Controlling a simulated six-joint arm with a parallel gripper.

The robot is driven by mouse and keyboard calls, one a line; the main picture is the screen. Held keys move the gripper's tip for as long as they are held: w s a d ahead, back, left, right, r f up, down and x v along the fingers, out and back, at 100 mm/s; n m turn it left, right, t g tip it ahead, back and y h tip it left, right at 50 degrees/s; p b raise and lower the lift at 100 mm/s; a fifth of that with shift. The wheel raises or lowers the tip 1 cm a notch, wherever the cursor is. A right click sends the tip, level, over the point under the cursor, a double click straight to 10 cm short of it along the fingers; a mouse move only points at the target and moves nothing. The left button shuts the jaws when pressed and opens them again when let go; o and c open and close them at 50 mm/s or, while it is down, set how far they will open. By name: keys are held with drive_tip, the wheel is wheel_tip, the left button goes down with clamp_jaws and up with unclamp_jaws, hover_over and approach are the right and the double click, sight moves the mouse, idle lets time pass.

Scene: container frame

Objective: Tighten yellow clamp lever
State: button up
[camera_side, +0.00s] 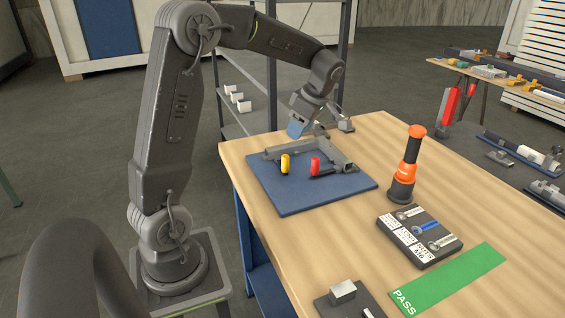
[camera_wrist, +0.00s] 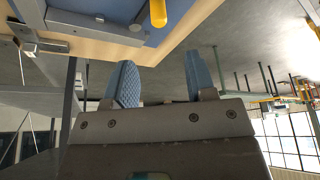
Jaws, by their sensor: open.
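The yellow clamp lever (camera_side: 285,163) stands at the front of a grey metal frame (camera_side: 338,152) on a blue mat (camera_side: 312,201). A red lever (camera_side: 315,165) is just to its right. In the wrist view, the yellow lever (camera_wrist: 158,14) hangs from the top edge, only partly in view. My gripper (camera_side: 297,129) is above the back edge of the blue mat, behind the yellow lever and apart from it. In the wrist view, my gripper's (camera_wrist: 160,85) two blue textured fingers are spread with nothing between them.
An orange and black tool (camera_side: 408,160) stands upright on the wooden table right of the mat. A black tray of wrenches (camera_side: 418,238) and a green PASS strip (camera_side: 447,280) lie nearer the front. A grey block (camera_side: 342,291) is at the front edge. Bare table lies between them.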

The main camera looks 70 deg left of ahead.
sight(286, 156)
drive_tip(key=x, duration=1.3)
drive_tip(key=shift+a+f, duration=0.15)
drive_tip(key=shift+f, duration=0.15)
clamp_jaws()
drive_tip(key=shift+w, duration=0.1)
